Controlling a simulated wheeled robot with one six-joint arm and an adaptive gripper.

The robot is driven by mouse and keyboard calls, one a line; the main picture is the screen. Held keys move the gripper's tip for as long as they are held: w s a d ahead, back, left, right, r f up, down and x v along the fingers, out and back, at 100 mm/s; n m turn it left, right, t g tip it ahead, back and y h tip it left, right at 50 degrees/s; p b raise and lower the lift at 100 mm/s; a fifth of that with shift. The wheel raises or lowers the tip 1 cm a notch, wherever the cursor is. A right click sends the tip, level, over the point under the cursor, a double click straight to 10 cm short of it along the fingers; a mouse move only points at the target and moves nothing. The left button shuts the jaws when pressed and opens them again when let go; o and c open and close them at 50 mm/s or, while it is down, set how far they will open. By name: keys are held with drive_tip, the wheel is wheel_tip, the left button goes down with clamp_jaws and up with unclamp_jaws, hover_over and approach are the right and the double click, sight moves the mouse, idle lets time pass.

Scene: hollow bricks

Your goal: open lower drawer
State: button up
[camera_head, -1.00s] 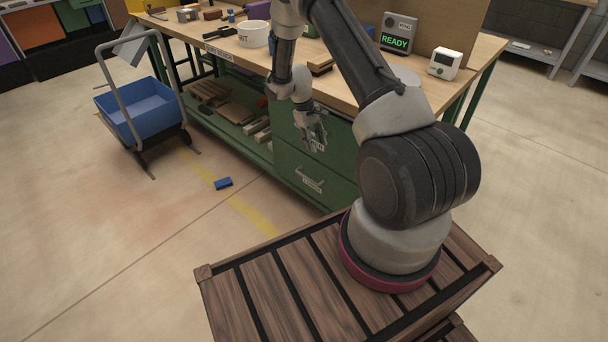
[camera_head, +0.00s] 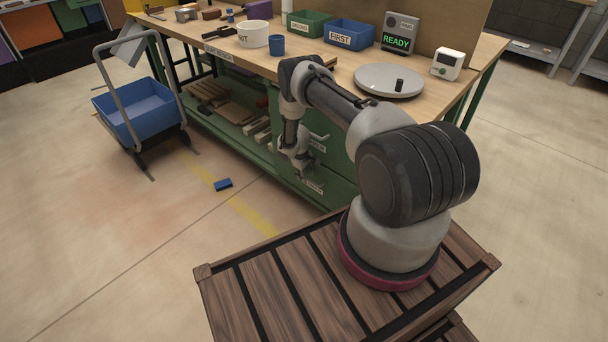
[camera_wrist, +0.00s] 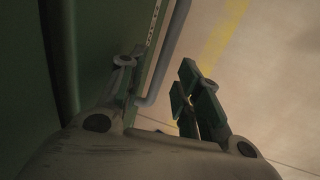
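The green drawer cabinet (camera_head: 340,165) stands under the right part of the workbench, and its lower drawer (camera_head: 322,192) looks closed. My gripper (camera_head: 309,170) is down at the lower drawer's front and hides most of its handle. In the wrist view my gripper (camera_wrist: 160,85) is open, with its two fingers apart. The grey handle bar (camera_wrist: 168,55) shows between the fingers, closer to the left one. The dark green drawer front (camera_wrist: 100,45) fills the left of that view. I cannot tell whether a finger touches the handle.
The upper drawer's handle (camera_head: 319,137) is just above my gripper. An open shelf with wood pieces (camera_head: 225,105) lies left of the drawers. A blue brick (camera_head: 223,184) is on the floor, and a blue cart (camera_head: 140,112) stands further left. The floor before the drawers looks clear.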

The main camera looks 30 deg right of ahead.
drive_tip(key=shift+d+f, duration=0.1)
drive_tip(key=shift+f, duration=0.35)
clamp_jaws()
